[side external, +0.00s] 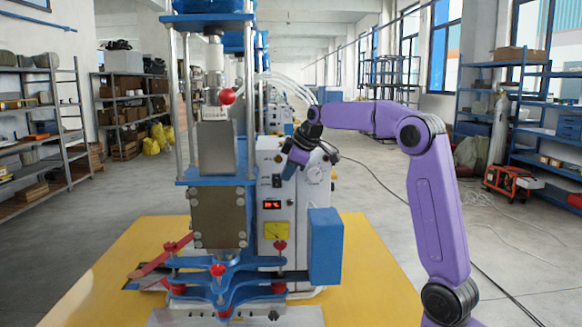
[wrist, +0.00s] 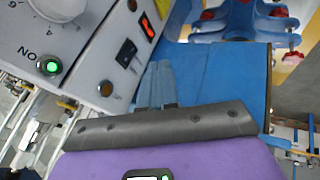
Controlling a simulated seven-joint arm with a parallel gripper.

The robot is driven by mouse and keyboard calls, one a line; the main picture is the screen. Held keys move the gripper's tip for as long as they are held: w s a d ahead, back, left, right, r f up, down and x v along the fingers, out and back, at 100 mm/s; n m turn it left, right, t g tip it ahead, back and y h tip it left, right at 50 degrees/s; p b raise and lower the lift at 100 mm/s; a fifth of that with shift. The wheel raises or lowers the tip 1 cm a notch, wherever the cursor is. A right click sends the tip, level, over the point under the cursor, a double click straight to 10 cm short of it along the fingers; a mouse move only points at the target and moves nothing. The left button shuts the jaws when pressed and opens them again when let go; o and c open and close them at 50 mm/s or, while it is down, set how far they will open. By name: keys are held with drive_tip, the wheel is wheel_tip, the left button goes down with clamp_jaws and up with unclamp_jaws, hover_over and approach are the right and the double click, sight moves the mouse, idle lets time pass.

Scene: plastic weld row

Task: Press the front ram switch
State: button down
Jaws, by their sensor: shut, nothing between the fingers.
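The welder's control box (side external: 268,150) is grey-white. Its front panel carries a black rocker switch (side external: 276,181), a small red-lit window (side external: 271,205) below it and a round amber button above. No label names the ram switch, so I cannot tell which control it is. In the wrist view the black rocker (wrist: 126,52), the red-lit window (wrist: 148,27) and the amber button (wrist: 106,88) lie left of my fingers. My gripper (side external: 287,172) is shut and empty, tilted down beside the box's upper front corner. Its blue-grey fingertips (wrist: 160,72) appear apart from the panel.
A dial (side external: 315,174) and a green-lit ON button (wrist: 50,67) are on the adjoining face. A blue block (side external: 325,246) stands right of the box. The ram column and red-knobbed blue fixture (side external: 220,285) are at left and front. The yellow table (side external: 375,285) is clear at right.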

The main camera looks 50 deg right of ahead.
sight(280, 182)
drive_tip(key=w+f, duration=0.1)
drive_tip(key=w+d+f, duration=0.1)
drive_tip(key=w+f, duration=0.1)
drive_tip(key=w+d+f, duration=0.1)
drive_tip(key=w+f, duration=0.1)
drive_tip(key=shift+d, duration=0.1)
drive_tip(key=shift+w+d+f, duration=0.1)
drive_tip(key=shift+w+d, duration=0.4)
drive_tip(key=shift+w, duration=0.05)
